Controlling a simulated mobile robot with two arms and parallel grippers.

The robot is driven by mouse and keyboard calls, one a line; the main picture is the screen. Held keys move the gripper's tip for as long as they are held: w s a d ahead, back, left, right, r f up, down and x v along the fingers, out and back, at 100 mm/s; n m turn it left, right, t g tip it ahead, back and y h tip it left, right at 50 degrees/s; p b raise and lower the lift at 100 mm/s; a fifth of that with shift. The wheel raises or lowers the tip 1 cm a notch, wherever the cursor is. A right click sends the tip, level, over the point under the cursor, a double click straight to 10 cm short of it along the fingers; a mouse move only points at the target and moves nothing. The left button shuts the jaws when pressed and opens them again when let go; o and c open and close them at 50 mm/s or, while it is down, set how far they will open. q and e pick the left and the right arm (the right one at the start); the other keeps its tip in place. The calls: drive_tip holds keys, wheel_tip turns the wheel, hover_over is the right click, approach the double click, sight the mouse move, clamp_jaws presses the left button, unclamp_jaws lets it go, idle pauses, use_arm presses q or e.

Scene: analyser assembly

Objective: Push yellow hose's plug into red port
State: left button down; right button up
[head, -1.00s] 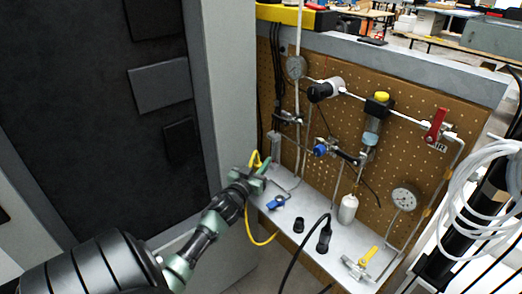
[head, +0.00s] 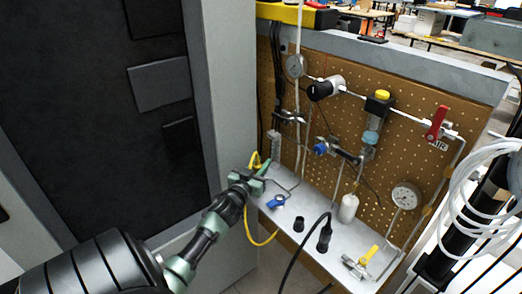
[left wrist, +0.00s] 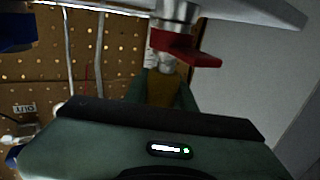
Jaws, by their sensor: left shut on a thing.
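My left gripper (head: 258,177) is at the left end of the grey shelf, close to the pegboard. In the left wrist view it is shut on the yellow hose's plug (left wrist: 163,88), which shows dark yellow between the fingers. The plug's pale tip points at a metal fitting with a red part (left wrist: 188,47), which looks like the red port. The tip is right at the red part; I cannot tell how far in it sits. In the head view the yellow hose (head: 258,239) loops below the gripper. The red port cannot be made out there. My right gripper is not in view.
The pegboard (head: 400,150) carries pipes, gauges and a red lever valve (head: 436,123). A blue-handled valve (head: 276,202), a black hose connector (head: 325,238) and a yellow-handled valve (head: 368,255) are along the shelf (head: 310,240). A dark cabinet (head: 100,120) stands at left.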

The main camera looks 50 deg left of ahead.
use_arm(q)
drive_tip(key=shift+f+b, duration=0.4)
drive_tip(key=shift+f, duration=0.3)
idle(0.6)
drive_tip(key=c, duration=1.1)
unclamp_jaws()
drive_tip(key=v, duration=0.8)
drive_tip(key=shift+w, duration=0.1)
